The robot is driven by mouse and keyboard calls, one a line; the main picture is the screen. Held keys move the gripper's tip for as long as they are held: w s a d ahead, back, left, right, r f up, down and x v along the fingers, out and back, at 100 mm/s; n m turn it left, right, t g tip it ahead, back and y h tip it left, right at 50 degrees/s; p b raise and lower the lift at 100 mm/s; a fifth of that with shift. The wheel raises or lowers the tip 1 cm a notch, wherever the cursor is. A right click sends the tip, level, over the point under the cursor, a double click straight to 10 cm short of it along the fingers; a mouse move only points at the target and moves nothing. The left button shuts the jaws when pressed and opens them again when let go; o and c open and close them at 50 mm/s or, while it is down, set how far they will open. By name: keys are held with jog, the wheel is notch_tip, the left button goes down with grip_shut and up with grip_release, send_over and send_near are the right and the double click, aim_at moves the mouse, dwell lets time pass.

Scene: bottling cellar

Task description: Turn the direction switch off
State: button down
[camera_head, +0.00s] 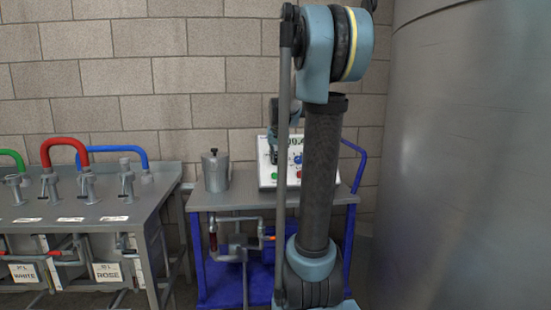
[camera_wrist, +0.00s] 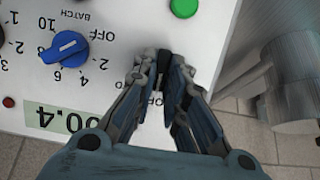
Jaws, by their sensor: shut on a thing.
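The white control panel (camera_wrist: 25,75) shows upside down in the wrist view. It also shows in the head view (camera_head: 267,178), partly behind my arm. My gripper (camera_wrist: 163,62) is over the right part of the panel, shut on a small dark knob, the direction switch. The fingers hide most of the switch, so its setting cannot be read. Left of the fingers is the blue batch knob (camera_wrist: 65,47), with a scale from OFF to 10. In the head view my gripper is a small dark shape against the panel.
A green button (camera_wrist: 184,8), a small red light (camera_wrist: 8,102) and a display (camera_wrist: 55,118) sit on the panel. In the head view a metal pot (camera_head: 216,171) stands left of the panel on the cart. A filling bench (camera_head: 100,213) is further left; a large tank (camera_head: 470,160) stands right.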

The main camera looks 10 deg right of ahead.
jog(key=c, duration=1.7)
grip_release()
jog(key=shift+f, duration=0.15)
jog(key=shift+o, duration=0.5)
jog(key=shift+f, duration=0.1)
jog(key=shift+r, duration=0.2)
jog(key=v, duration=1.1)
jog(key=shift+s+r, duration=0.2)
jog(key=shift+r, duration=0.1)
jog(key=s+a+f+g, duration=0.1)
jog(key=s+f+g, duration=0.1)
jog(key=s+f, duration=1.2)
jog(key=s+a+f+n+g, duration=0.1)
jog(key=s+a+f+g, duration=0.1)
jog(key=s+f, duration=1.3)
jog(key=s, duration=0.5)
jog(key=shift+a+f+y, duration=0.3)
